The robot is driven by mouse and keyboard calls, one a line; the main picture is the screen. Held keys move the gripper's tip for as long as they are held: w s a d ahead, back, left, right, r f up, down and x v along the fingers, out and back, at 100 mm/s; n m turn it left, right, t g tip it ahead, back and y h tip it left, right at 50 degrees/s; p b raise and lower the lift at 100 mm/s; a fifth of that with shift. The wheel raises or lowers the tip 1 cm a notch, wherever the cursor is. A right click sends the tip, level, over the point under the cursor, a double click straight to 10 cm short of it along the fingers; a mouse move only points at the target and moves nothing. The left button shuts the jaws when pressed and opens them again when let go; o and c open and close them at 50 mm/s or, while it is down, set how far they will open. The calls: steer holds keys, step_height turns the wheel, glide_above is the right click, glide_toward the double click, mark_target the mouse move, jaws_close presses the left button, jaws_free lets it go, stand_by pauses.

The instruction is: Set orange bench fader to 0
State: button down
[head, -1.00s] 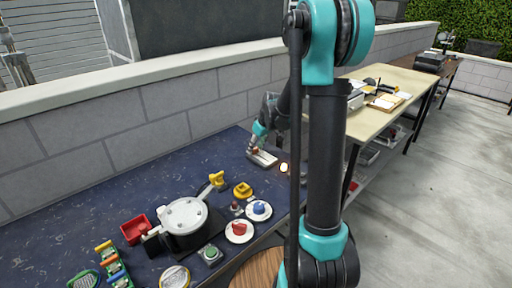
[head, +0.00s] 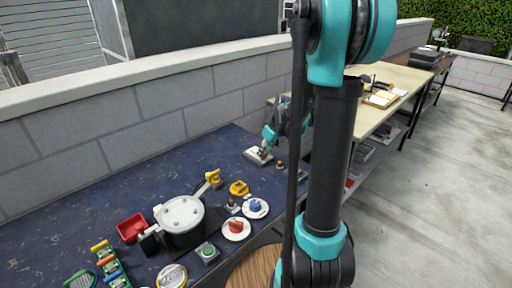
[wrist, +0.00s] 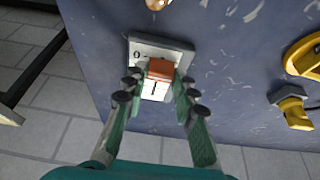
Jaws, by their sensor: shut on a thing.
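The bench fader is a small light-grey box (wrist: 178,48) with an orange knob (wrist: 160,69) on it. A "0" shows on its upper left, and a dark mark like a "1" shows on the white face below the knob. In the head view the fader box (head: 252,155) sits near the far end of the dark blue bench. My gripper (wrist: 159,90) has its fingers on both sides of the knob and is shut on it. In the head view my gripper (head: 265,148) is over the box, and the knob is too small to make out.
A small bulb (head: 280,165) stands beside the fader; its edge shows in the wrist view (wrist: 157,4). A yellow part (wrist: 292,105) lies to the right. A block wall runs behind.

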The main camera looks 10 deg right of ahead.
steer(key=shift+s+d, duration=0.25)
steer(key=shift+s, duration=0.05)
steer(key=c, duration=1.2)
jaws_free()
steer(key=shift+r, duration=0.1)
steer(key=v, duration=1.2)
steer(key=shift+s, duration=0.1)
